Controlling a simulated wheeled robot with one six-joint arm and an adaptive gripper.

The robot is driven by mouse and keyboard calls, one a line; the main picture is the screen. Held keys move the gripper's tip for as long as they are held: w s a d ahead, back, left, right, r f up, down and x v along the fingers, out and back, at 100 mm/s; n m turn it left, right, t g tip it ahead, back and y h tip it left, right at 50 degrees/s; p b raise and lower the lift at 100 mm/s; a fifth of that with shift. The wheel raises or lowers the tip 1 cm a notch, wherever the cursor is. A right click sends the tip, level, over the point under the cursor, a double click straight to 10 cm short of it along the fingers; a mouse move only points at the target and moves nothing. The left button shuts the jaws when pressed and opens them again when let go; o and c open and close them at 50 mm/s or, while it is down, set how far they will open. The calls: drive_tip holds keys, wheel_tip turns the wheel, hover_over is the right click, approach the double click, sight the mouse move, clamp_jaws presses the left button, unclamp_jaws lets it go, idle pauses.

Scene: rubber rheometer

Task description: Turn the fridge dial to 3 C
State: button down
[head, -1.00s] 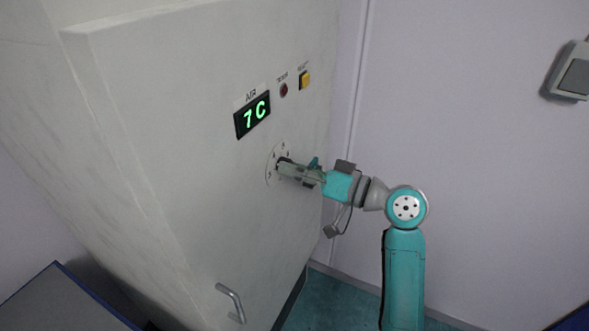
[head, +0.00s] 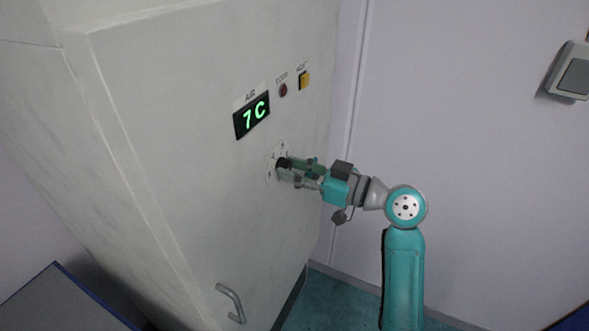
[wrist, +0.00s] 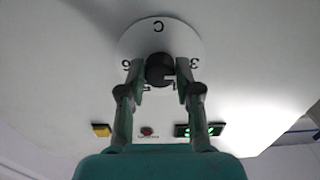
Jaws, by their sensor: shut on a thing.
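The fridge dial is a black knob on a round white scale plate (wrist: 180,35) marked with numbers and a C. In the wrist view the knob (wrist: 158,68) sits between my two fingers, and my gripper (wrist: 160,74) is shut on it. In the head view my gripper (head: 283,170) reaches the dial (head: 282,162) on the fridge front from the right, and my fingers partly hide the scale. The display (head: 252,115) above the dial reads 7 C in green. The dial's exact pointer setting cannot be read.
The fridge (head: 190,120) has a red button (head: 283,90) and a yellow button (head: 304,80) right of the display. A door handle (head: 231,303) is lower down. A wall switch (head: 572,72) is at far right. A blue-edged surface (head: 60,300) stands at lower left.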

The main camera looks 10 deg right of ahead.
drive_tip(key=shift+f, duration=0.1)
idle(0.3)
drive_tip(key=c, duration=0.8)
unclamp_jaws()
drive_tip(key=v, duration=1.2)
